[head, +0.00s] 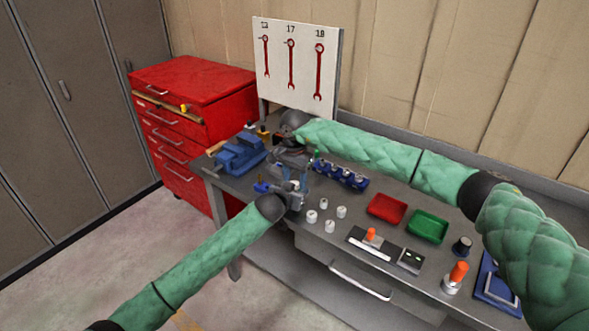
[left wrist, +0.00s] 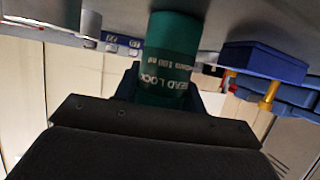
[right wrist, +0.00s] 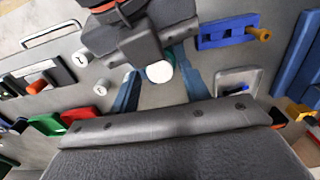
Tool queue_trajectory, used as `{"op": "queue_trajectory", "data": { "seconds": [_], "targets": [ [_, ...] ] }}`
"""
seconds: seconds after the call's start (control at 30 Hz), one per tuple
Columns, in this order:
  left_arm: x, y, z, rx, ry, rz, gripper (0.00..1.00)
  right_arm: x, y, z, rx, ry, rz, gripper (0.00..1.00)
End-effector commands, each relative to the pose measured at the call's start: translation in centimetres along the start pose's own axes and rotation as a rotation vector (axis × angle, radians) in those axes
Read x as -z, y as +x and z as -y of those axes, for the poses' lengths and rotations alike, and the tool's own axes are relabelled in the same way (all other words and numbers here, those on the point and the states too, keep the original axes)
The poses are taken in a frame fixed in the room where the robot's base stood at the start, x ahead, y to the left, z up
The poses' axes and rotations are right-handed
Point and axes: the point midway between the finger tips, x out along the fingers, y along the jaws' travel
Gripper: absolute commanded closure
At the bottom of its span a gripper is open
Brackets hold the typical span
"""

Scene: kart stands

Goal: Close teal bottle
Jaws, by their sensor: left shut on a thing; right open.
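The teal bottle (left wrist: 167,62), with white lettering, is between the fingers of my left gripper in the left wrist view. My left gripper (head: 297,192) is shut on it at the left part of the bench. My right gripper (head: 294,174) is just above and behind the left one. In the right wrist view its blue fingers (right wrist: 162,88) are open, pointing down on either side of a round white top (right wrist: 159,72). I cannot tell whether this top is a cap on the bottle. In the head view the grippers hide the bottle.
Several small white caps (head: 323,203) stand on the bench right of the grippers. A blue block with a brass knob (right wrist: 228,32) is close by. A blue vise (head: 238,154) is behind left, a blue socket rack (head: 341,176) behind right. Red (head: 387,208) and green (head: 427,226) trays lie further right.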

Motion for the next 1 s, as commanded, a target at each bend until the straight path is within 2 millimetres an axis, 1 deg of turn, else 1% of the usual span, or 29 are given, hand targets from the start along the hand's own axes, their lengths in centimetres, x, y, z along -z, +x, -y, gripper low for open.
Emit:
{"op": "queue_trajectory", "data": {
  "seconds": [0.03, 0.13, 0.4, 0.47, 0.5, 0.63, 0.87, 1.0],
  "targets": [
    [0.02, -0.01, 0.0, 0.0, 0.0, 0.0, 1.0, -0.05, 0.47, 0.0, 0.0, 0.0, 0.001, 0.54],
    [0.02, 0.0, 0.01, 0.0, 0.0, 0.0, 1.0, -0.05, 0.97, 0.01, 0.001, 0.0, 0.0, 0.54],
    [0.01, 0.0, 0.0, 0.0, 0.0, 0.0, 1.0, -0.02, 1.06, 0.02, 0.001, 0.0, 0.0, 0.54],
    [0.01, 0.0, 0.01, 0.0, 0.0, 0.0, 1.0, -0.02, 1.06, 0.02, 0.001, 0.0, 0.0, 0.65],
    [0.01, 0.0, 0.01, 0.0, 0.0, 0.0, 1.0, -0.02, 1.05, 0.02, 0.001, 0.0, 0.0, 0.73],
    [0.0, 0.0, 0.0, 0.0, 0.0, 0.0, 1.0, -0.02, 1.04, 0.02, 0.001, 0.0, 0.0, 0.99],
    [0.0, 0.0, -0.02, 0.0, 0.0, 0.0, 1.0, -0.01, 1.03, 0.02, 0.001, 0.024, 0.0, 0.99],
    [0.0, 0.0, -0.03, 0.0, 0.0, 0.0, 1.0, -0.01, 1.03, 0.02, 0.001, 0.145, 0.0, 0.99]
  ]
}}
